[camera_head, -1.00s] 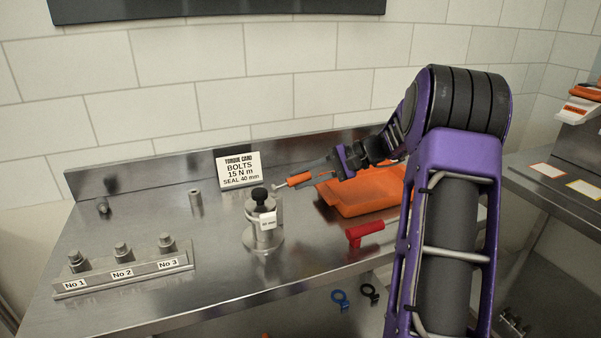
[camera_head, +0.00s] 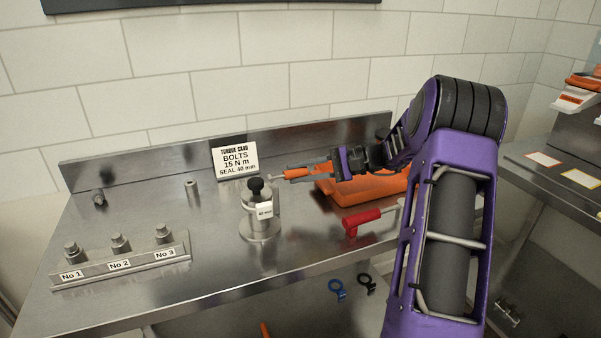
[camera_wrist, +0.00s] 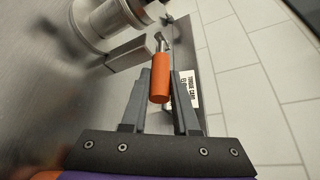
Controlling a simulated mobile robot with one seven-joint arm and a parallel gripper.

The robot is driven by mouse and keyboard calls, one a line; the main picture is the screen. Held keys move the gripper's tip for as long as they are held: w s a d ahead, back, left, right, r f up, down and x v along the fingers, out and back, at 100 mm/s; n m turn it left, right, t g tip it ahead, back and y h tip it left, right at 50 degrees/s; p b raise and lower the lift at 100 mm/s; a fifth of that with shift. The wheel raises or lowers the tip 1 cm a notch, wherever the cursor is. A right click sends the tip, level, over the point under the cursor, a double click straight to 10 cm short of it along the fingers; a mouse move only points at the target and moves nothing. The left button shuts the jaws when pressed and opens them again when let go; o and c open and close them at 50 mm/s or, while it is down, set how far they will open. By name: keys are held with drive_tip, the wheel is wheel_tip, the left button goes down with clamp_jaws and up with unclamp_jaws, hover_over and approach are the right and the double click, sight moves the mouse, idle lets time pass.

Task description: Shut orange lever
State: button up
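The orange lever (camera_head: 297,173) is a cylindrical orange grip on a thin metal rod. It points right from the top of a metal cylinder (camera_head: 260,215) with a black knob. In the wrist view the orange grip (camera_wrist: 160,86) lies between the two grey fingers of my gripper (camera_wrist: 161,80), and its rod leads up towards the metal body (camera_wrist: 108,20). In the head view my gripper (camera_head: 318,169) comes from the right and is lined up with the grip. The fingers are close along both sides of the grip; whether they press on it I cannot tell.
An orange tray (camera_head: 368,190) lies below my gripper, with a red-handled tool (camera_head: 361,221) before it. A torque card (camera_head: 234,161) stands behind the cylinder. A bolt block (camera_head: 120,262) is at the left. The bench's front middle is clear.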

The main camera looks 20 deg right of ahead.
drive_tip(key=o, duration=0.4)
drive_tip(key=shift+a, duration=0.1)
drive_tip(key=shift+o, duration=0.2)
drive_tip(key=p+v, duration=0.1)
drive_tip(key=v, duration=1.6)
drive_tip(key=shift+d+p, duration=0.25)
drive_tip(key=shift+p, duration=0.05)
drive_tip(key=shift+a, duration=0.1)
